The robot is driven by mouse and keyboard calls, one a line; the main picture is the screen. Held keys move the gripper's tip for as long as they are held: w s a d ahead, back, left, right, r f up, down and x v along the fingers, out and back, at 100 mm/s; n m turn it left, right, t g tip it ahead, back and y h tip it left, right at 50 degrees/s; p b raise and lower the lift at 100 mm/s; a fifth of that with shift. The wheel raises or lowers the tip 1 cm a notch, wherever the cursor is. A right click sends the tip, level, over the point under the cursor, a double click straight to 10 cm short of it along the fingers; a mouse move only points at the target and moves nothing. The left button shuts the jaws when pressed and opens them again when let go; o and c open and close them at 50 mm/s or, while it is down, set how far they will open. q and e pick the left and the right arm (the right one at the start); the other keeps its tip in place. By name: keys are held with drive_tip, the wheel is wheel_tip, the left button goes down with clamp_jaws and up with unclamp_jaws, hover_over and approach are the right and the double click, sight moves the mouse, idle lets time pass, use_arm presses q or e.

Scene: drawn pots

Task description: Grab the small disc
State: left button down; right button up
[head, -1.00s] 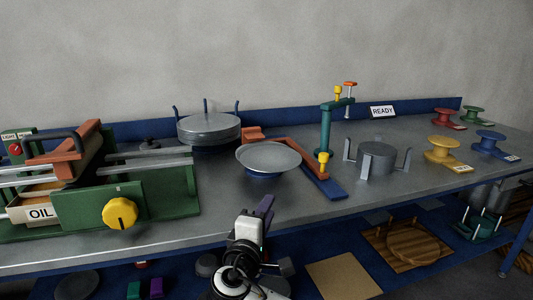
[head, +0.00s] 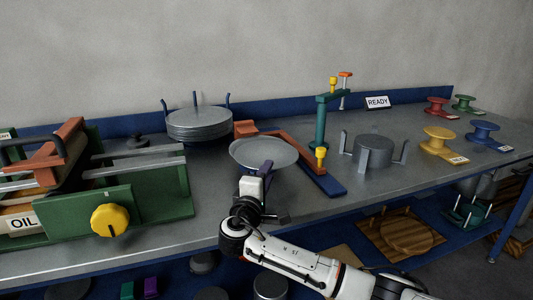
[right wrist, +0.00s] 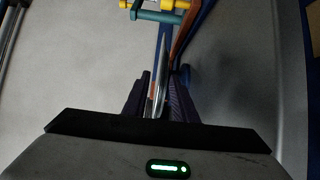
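A grey round disc (head: 264,150), shallow like a dish, sits on a low blue stand near the middle of the bench. My right gripper (head: 262,178) is at its front rim, with one dark finger showing over the rim in the head view. In the right wrist view the disc (right wrist: 160,82) is edge-on, a thin silver strip between the two fingers of my right gripper (right wrist: 160,90). A narrow gap shows beside the strip, so the fingers look open around the rim. The lower finger is hidden in the head view. My left gripper is not in view.
A stack of grey discs (head: 199,124) among blue posts stands behind left. A green clamp post (head: 320,122) and a grey cylinder (head: 373,150) among posts stand right. The green oil machine (head: 150,195) with its yellow knob fills the left. Coloured spools line the far right.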

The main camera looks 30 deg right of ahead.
drive_tip(key=shift+w+d, duration=0.35)
drive_tip(key=shift+c, duration=0.3)
clamp_jaws()
wheel_tip(320, 180, up, 10)
idle(0.3)
